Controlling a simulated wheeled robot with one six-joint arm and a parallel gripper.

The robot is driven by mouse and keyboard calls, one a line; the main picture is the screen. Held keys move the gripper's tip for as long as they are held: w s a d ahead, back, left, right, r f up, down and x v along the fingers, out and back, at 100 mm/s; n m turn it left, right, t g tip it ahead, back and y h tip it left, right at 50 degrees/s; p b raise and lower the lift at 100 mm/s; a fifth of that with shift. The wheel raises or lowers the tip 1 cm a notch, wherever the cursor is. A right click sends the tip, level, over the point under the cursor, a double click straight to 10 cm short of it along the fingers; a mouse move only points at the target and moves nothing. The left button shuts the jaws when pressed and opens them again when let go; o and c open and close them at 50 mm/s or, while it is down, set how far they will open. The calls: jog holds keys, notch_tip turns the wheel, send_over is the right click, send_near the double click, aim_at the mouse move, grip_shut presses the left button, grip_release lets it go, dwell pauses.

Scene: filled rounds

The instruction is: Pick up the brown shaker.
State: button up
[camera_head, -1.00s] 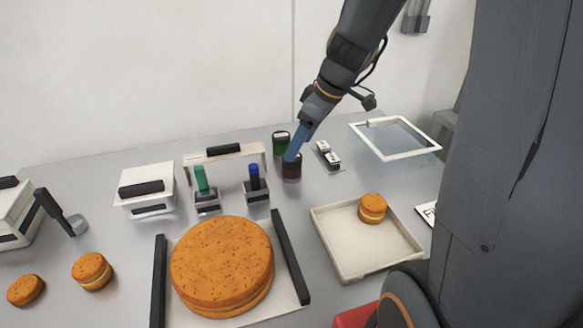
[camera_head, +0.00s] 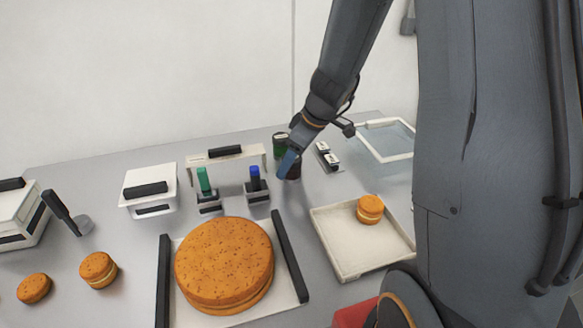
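The brown shaker (camera_head: 296,171) stands on the grey table towards the back, right of the blue-topped marker. My gripper (camera_head: 285,167), with blue fingers, reaches down from the upper right and is at the shaker's near left side, covering much of it. Only a dark brown strip shows to the right of the fingers. I cannot tell whether the fingers touch it, or whether they are open or shut. A green shaker (camera_head: 280,144) stands just behind, partly hidden by my gripper.
Holders with a green marker (camera_head: 204,181) and a blue marker (camera_head: 256,179) stand to the left. A large round cake (camera_head: 224,262) is in front. A white tray (camera_head: 345,262) with a small cake (camera_head: 370,209) lies right. A small black-and-white item (camera_head: 327,156) lies right of the shaker.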

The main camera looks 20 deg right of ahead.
jog(key=c, duration=1.2)
jog(key=shift+r, duration=0.1)
